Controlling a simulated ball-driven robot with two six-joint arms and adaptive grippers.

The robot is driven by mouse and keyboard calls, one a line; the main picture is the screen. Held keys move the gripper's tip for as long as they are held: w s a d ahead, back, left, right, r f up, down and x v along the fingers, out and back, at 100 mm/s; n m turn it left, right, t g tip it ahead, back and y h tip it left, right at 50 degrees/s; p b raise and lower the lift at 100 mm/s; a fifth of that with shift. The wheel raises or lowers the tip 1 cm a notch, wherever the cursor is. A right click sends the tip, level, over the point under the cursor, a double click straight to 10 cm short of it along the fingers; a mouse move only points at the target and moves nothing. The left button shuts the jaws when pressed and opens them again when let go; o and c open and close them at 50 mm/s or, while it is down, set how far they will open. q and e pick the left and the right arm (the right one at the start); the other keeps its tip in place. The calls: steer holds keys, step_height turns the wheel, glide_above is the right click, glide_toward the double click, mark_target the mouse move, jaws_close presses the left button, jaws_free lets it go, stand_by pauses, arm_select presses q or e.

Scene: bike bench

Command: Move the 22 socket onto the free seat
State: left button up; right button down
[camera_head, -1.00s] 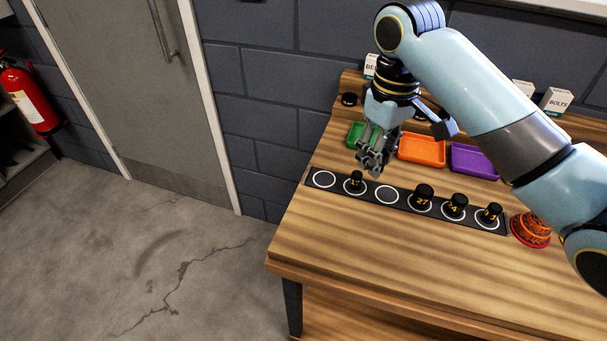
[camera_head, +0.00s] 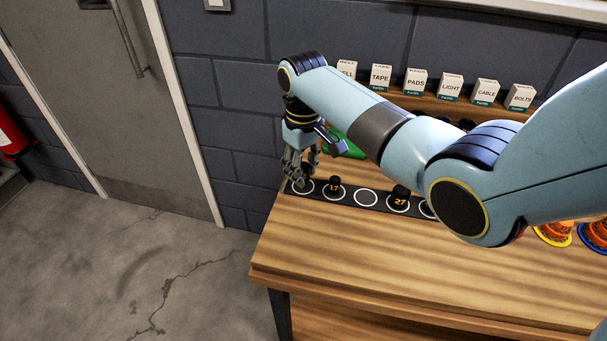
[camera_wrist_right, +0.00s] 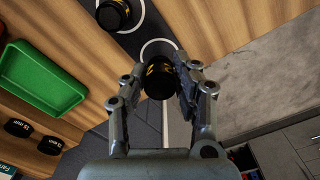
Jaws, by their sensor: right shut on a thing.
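My right gripper (camera_head: 301,174) is at the left end of the black socket strip (camera_head: 350,196), above the leftmost white ring (camera_head: 303,188). In the right wrist view my right gripper (camera_wrist_right: 160,90) is shut on a black socket (camera_wrist_right: 159,84) with yellow marking; its number is not readable. Part of a white ring shows just beside it, and I cannot tell if the socket touches the strip. The socket marked 17 (camera_head: 334,187) stands on the second ring. The third ring (camera_head: 366,198) is empty. The socket marked 27 (camera_head: 400,197) stands on the fourth. My left gripper is out of view.
My right arm hides the strip's right part. A green tray (camera_wrist_right: 42,77) lies behind the strip. Several white boxes (camera_head: 416,82) line the back shelf. Orange items (camera_head: 553,234) stand at the right. The bench front (camera_head: 380,260) is clear.

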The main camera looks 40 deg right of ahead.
mark_target(303, 166)
steer(key=shift+f, duration=1)
steer(key=shift+f, duration=0.15)
steer(key=c, duration=1)
jaws_free()
steer(key=shift+r, duration=0.55)
step_height(303, 166, up, 11)
steer(key=shift+r, duration=0.15)
